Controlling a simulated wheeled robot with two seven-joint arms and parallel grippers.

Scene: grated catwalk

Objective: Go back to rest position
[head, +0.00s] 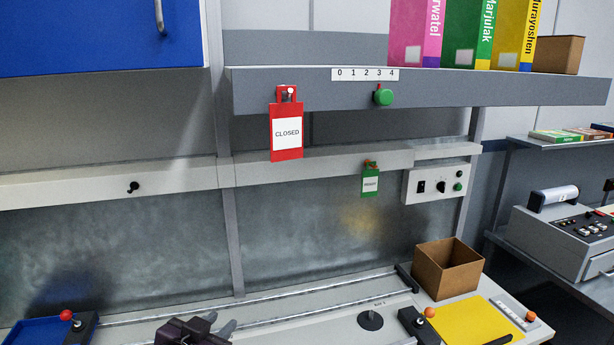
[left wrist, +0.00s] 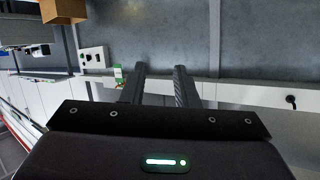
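My left gripper (head: 218,322) shows at the bottom of the head view, low over the workbench, with only its front part in the picture. In the left wrist view its two dark fingers (left wrist: 160,72) stand apart with nothing between them, so it is open and empty. My right gripper is in neither view. A red CLOSED tag (head: 287,133) hangs from the grey shelf edge (head: 440,92), clear of the gripper. A green tag (head: 370,182) hangs on the white rail behind; it also shows in the left wrist view (left wrist: 118,76).
The bench holds an open cardboard box (head: 447,270), a yellow mat (head: 478,333), a blue tray (head: 35,332) and red- and orange-knobbed levers. A black peg (head: 133,187) and a switch panel (head: 437,186) are on the rail. Air around the left gripper looks free.

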